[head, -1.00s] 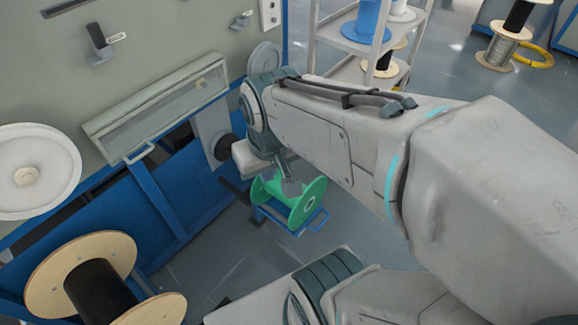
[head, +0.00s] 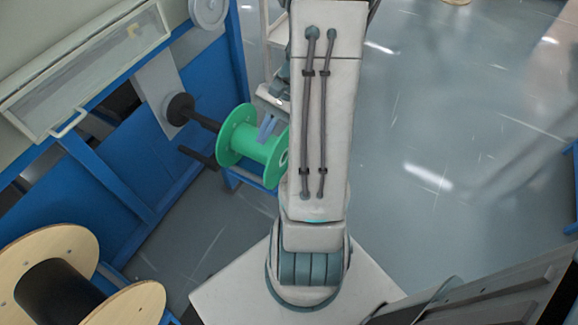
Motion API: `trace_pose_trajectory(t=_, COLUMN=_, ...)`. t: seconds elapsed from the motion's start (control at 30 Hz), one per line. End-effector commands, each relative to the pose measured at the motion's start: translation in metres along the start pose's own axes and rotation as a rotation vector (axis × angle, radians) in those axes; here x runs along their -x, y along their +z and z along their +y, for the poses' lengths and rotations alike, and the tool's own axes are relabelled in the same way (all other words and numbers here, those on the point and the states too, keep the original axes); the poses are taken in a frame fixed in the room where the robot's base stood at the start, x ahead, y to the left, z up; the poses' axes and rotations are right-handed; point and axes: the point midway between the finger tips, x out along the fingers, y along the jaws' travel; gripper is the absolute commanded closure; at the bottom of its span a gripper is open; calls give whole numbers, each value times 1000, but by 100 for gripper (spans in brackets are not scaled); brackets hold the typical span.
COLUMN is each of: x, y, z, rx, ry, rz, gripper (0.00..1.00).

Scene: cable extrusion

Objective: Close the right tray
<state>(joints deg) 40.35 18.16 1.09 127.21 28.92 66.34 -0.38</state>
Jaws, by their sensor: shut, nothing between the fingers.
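A pale framed tray or cover (head: 22,96) with a clear panel sits on the machine at the upper left. A white bar handle (head: 70,124) sticks out at its lower edge. It is the only such part in view, so I cannot tell if it is the right tray, nor how far open it is.
The green spool is by a dark shaft (head: 195,114) on the blue machine frame (head: 110,178), above a low blue stand (head: 233,181). A wooden reel (head: 48,243) stands at the lower left.

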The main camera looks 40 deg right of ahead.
Motion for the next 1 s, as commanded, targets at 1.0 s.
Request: trace_pose_trajectory(t=1.0, x=-192, y=-298, z=273, rx=-942, ry=-1330, rz=-490, gripper=100)
